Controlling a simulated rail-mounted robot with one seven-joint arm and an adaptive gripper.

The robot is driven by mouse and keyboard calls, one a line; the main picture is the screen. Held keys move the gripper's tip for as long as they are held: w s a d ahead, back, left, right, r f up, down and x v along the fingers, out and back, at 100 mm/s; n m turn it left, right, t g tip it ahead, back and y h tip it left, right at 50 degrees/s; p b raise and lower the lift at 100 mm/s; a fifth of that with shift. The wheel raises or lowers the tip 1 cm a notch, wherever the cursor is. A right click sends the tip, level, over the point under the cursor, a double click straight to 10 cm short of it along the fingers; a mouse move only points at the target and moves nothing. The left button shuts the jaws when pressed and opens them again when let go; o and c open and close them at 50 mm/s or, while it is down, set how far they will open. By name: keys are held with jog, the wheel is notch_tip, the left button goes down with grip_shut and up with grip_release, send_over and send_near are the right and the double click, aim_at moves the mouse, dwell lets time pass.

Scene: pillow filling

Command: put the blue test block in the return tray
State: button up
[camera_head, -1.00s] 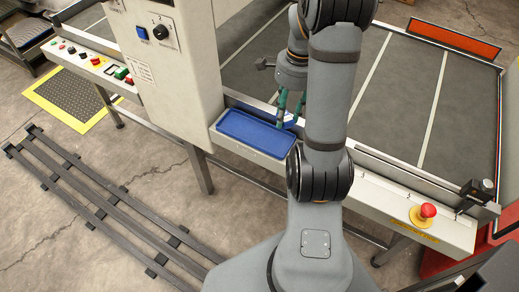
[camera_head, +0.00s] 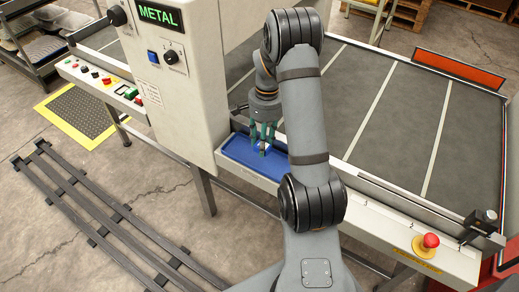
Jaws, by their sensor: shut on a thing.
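My gripper (camera_head: 264,146) has green fingers and points down over the blue return tray (camera_head: 236,150). It is shut on the small blue test block (camera_head: 266,149), which shows between the fingertips with a pale patch on it. The block is above the right half of the tray floor. I cannot tell whether it touches the floor. My arm hides the right end of the tray.
A machine cabinet (camera_head: 180,90) with a green-lettered "METAL" display stands left of the tray. The grey conveyor belt (camera_head: 400,115) lies behind. A red emergency button (camera_head: 430,241) sits at the front right. The visible left part of the tray is empty.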

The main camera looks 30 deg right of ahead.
aim_at(259, 158)
jog(key=shift+w+a+f, duration=0.2)
jog(key=shift+w+f, duration=0.25)
jog(key=shift+w, duration=0.1)
jog(key=shift+f, duration=1.9)
jog(key=shift+f, duration=0.15)
jog(key=o, duration=1.2)
jog(key=shift+o, duration=0.4)
jog(key=r, duration=0.8)
jog(key=d+r+p, duration=0.1)
jog(key=r, duration=0.3)
jog(key=shift+w+r, duration=0.15)
jog(key=shift+w, duration=0.15)
